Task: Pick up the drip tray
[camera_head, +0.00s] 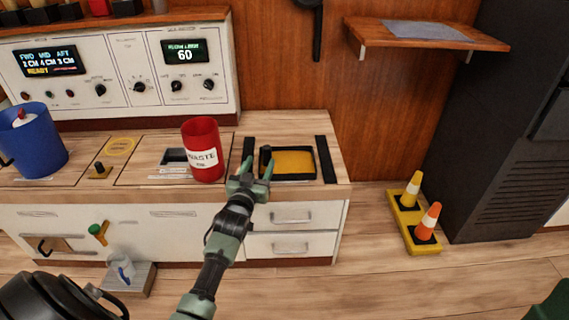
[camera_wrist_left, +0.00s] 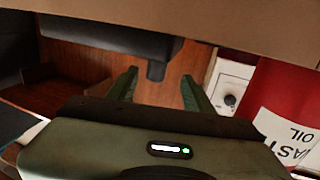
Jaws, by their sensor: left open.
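The drip tray (camera_head: 293,164) is a shallow black tray with a yellow inside, set on the wooden counter between two black strips. A short black handle stands at its left end. My left gripper (camera_head: 258,168) is open just in front of that handle, its fingers pointing toward it. In the left wrist view my left gripper (camera_wrist_left: 158,90) has its fingers apart. A dark tray edge (camera_wrist_left: 105,37) with a stubby handle (camera_wrist_left: 156,70) shows between and beyond the fingertips. I cannot tell whether the fingers touch it. My right gripper is not in view.
A red waste oil can (camera_head: 203,150) stands close left of my gripper; it also shows in the left wrist view (camera_wrist_left: 290,95). A blue bucket (camera_head: 33,145) is further left. A control panel (camera_head: 130,75) rises behind. Cones (camera_head: 420,215) stand on the floor right.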

